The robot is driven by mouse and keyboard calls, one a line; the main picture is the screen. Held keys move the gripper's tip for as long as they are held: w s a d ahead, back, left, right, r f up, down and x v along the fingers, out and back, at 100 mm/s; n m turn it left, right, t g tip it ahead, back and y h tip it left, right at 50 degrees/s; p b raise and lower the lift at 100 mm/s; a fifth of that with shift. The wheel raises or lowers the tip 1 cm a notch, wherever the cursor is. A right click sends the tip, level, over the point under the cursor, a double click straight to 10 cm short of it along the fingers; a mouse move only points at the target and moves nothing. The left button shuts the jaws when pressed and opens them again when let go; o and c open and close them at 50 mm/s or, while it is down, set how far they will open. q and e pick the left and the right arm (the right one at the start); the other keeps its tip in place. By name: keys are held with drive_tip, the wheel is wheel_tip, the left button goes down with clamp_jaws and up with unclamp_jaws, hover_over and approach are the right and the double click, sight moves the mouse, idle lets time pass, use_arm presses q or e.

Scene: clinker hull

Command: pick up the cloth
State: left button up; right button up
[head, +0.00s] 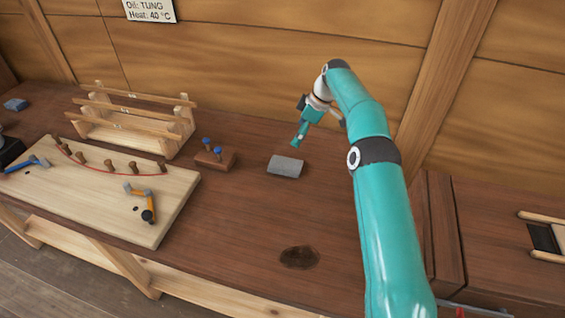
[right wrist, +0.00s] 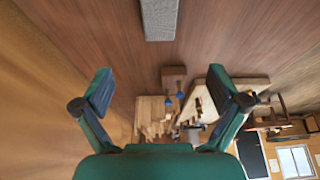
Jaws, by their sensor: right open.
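The cloth (head: 286,166) looks like a grey folded pad lying on the dark brown bench, right of the middle of the head view. It also shows at the top edge of the right wrist view (right wrist: 160,18), partly cut off. My right gripper (head: 299,139) is above the bench, just behind and slightly right of the cloth in the head view. In the right wrist view my right gripper (right wrist: 160,88) has its two fingers wide apart, with nothing between them. It is apart from the cloth. My left gripper is not in view.
A small wooden block with blue-topped pegs (head: 215,156) stands left of the cloth. Further left are a wooden rack (head: 135,125) and a pale board (head: 165,210) with pegs and tools. A dark stain (head: 299,257) marks the clear bench front. A plank wall is behind.

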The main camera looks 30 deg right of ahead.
approach(286, 163)
drive_tip(key=b+x, duration=0.2)
drive_tip(key=x, duration=0.2)
drive_tip(key=shift+w+d, duration=0.15)
drive_tip(key=shift+f, duration=0.25)
drive_tip(key=b+x, duration=0.2)
drive_tip(key=x, duration=0.3)
drive_tip(key=shift+f, duration=0.1)
drive_tip(key=c, duration=1.2)
